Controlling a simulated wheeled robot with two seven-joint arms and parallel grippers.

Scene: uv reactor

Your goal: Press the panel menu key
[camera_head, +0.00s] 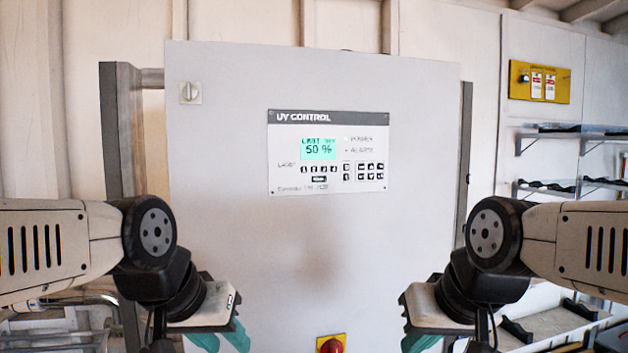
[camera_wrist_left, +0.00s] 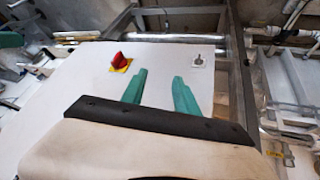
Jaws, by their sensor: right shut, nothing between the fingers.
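The UV CONTROL panel (camera_head: 328,112) is set on the front of a large white cabinet in the head view. Its green screen (camera_head: 318,149) reads 50 %. Small dark keys lie below and right of the screen, with a wider key (camera_head: 319,179) under one row; its label is too small to read. My left gripper (camera_head: 222,342) is low in front of the cabinet, below and left of the panel. In the left wrist view its teal fingers (camera_wrist_left: 159,76) are apart and empty. My right gripper (camera_head: 422,340) is shut and empty, below and right of the panel. Neither gripper touches the panel.
A red knob on a yellow plate (camera_head: 331,344) sits low on the cabinet (camera_head: 230,220), between my grippers. A small switch (camera_head: 190,93) is at its upper left. Shelves (camera_head: 575,130) and a yellow board (camera_head: 540,80) are at right. The space before the panel is clear.

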